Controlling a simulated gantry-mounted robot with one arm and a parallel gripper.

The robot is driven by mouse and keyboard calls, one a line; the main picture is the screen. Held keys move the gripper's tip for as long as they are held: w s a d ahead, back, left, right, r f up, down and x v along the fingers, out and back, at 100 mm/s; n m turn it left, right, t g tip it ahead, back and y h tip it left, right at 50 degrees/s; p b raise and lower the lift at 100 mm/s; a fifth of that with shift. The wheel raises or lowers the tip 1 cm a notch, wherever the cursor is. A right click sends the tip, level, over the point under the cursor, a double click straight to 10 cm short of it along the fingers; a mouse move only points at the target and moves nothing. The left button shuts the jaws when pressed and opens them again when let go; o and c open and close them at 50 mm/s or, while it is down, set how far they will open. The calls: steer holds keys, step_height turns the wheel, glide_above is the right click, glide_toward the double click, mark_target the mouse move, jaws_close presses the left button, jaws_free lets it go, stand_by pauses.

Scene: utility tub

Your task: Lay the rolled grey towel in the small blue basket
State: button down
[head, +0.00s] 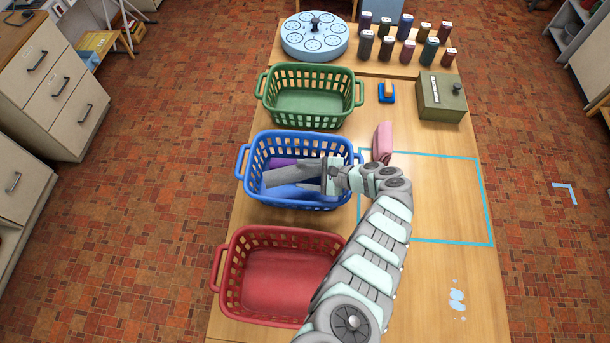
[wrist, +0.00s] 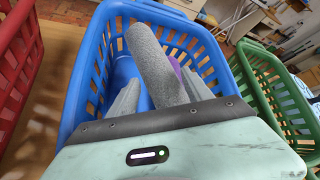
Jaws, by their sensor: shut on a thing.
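The rolled grey towel (head: 290,174) is held at my gripper (head: 318,174), over the small blue basket (head: 246,180). In the wrist view the towel (wrist: 155,62) stands out between the two fingers of my gripper (wrist: 158,92), which are shut on it. The blue basket (wrist: 85,85) surrounds the fingers in that view. A purple thing (head: 283,162) and a blue thing (head: 300,190) lie inside the basket, partly hidden by the towel and gripper. I cannot tell whether the towel touches them.
A green basket (head: 312,121) stands behind the blue one, and a red basket (head: 232,285) in front. A pink rolled thing (head: 382,142) lies right of the blue basket. A blue-taped outline (head: 488,205) marks mostly clear table. A grey-green box (head: 441,112) stands at the back right.

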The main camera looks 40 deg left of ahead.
steer(key=shift+f+b, duration=0.3)
steer(key=shift+b, duration=0.15)
steer(key=shift+c, duration=2)
jaws_free()
steer(key=shift+r, duration=0.1)
steer(key=shift+r, duration=0.15)
steer(key=shift+r+p, duration=0.3)
steer(key=shift+p, duration=0.3)
steer(key=p+v, duration=0.2)
steer(key=v, duration=1)
steer(key=shift+f, duration=0.15)
